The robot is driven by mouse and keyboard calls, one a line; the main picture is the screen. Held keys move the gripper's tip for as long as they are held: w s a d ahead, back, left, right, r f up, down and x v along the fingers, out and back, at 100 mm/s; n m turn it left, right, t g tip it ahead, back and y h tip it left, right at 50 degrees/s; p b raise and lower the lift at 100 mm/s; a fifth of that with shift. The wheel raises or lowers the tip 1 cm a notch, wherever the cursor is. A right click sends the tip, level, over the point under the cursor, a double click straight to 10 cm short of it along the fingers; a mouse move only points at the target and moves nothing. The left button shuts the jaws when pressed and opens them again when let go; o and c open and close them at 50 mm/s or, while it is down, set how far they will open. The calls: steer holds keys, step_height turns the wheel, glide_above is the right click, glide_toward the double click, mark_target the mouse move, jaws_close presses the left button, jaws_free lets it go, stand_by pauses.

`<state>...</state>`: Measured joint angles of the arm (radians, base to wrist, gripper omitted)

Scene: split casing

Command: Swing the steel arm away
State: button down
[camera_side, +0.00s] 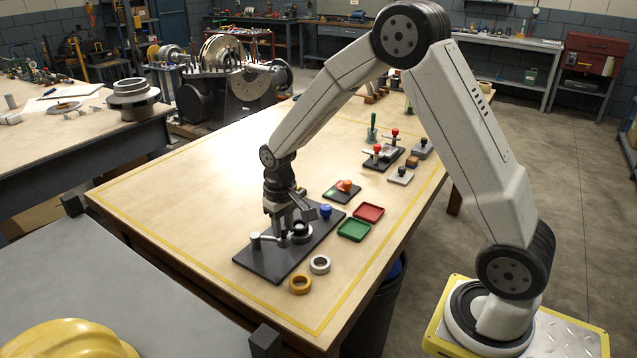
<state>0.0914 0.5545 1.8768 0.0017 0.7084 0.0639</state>
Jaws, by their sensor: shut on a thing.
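The dark base plate (275,265) lies flat near the front of the wooden table. My gripper (284,236) points down over the plate, with its fingers low among the fittings. It is shut on a part that looks like the steel arm (268,238), a short grey bar reaching left to a round steel post (255,240). The fingers hide much of the bar, so its exact grip point is unclear. A dark round housing with a lighter centre (302,232) stands just right of the fingers. A blue knob (325,211) stands at the plate's right end.
A silver ring (320,264) and an orange-brown ring (300,284) lie in front of the plate. Green (354,230) and red (369,213) trays sit to its right. Clamps with red knobs (377,148) stand farther back. The table's left side is clear.

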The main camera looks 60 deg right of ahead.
steer(key=shift+a+m, duration=0.15)
steer(key=shift+m, duration=0.15)
stand_by(0.7)
steer(key=m, duration=0.1)
steer(key=a+m, duration=0.2)
steer(key=shift+s+a+r+m, duration=0.1)
steer(key=shift+s+m, duration=0.15)
steer(key=shift+m, duration=0.15)
steer(key=shift+w+a+m, duration=0.1)
steer(key=shift+a+m, duration=0.55)
steer(key=shift+m, duration=0.55)
steer(key=shift+w+a+m, duration=0.1)
steer(key=shift+a+m, duration=0.55)
steer(key=shift+m, duration=0.55)
steer(key=shift+c, duration=2)
jaws_free()
step_height(320, 180, up, 8)
steer(key=shift+s, duration=0.2)
